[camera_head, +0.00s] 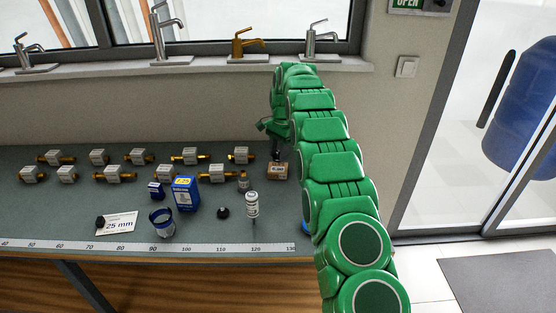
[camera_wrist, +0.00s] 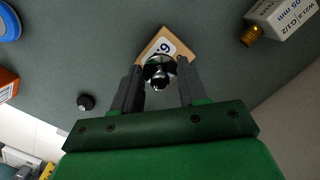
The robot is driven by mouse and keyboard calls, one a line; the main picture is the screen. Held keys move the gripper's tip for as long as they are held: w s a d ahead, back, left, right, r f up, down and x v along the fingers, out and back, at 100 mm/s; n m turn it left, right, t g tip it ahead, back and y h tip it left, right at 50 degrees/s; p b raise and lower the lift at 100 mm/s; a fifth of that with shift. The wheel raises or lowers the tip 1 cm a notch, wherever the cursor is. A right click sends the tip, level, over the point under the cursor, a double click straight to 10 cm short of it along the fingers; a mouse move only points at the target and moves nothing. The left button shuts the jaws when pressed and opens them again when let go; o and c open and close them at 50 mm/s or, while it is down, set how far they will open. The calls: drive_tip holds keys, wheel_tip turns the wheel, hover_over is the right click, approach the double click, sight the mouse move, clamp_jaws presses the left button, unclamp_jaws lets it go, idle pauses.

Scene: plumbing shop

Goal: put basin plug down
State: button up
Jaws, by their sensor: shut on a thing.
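My gripper (camera_wrist: 158,84) is shut on the basin plug (camera_wrist: 160,70), a small round dark and chrome piece between the two fingertips. Behind it in the wrist view is a tan block (camera_wrist: 181,45) with a white label and printed number. The plug covers part of that label. In the head view my gripper (camera_head: 276,153) points down just above the same tan block (camera_head: 277,174), at the right of the bench. The plug is too small to make out there. I cannot tell whether the plug touches the block.
Several brass fittings with white labels (camera_head: 112,174) stand in rows to the left. A ruler strip (camera_head: 180,248) runs along the bench's front edge.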

sight(278, 159)
drive_tip(key=shift+w+f, duration=0.1)
drive_tip(key=shift+w+f, duration=0.15)
drive_tip(key=shift+f, duration=1.65)
drive_tip(key=o, duration=1.1)
drive_tip(key=shift+f, duration=0.1)
drive_tip(key=shift+c, duration=0.2)
drive_tip(key=shift+w+d+r, duration=0.1)
drive_tip(key=shift+w+r, duration=0.05)
drive_tip(key=shift+r, duration=1.05)
drive_tip(key=shift+w+d+r, duration=0.1)
drive_tip(key=shift+w+r, duration=0.05)
drive_tip(key=shift+r, duration=1)
drive_tip(key=shift+w+d+r, duration=0.1)
drive_tip(key=shift+w+r, duration=0.05)
drive_tip(key=shift+r, duration=1.35)
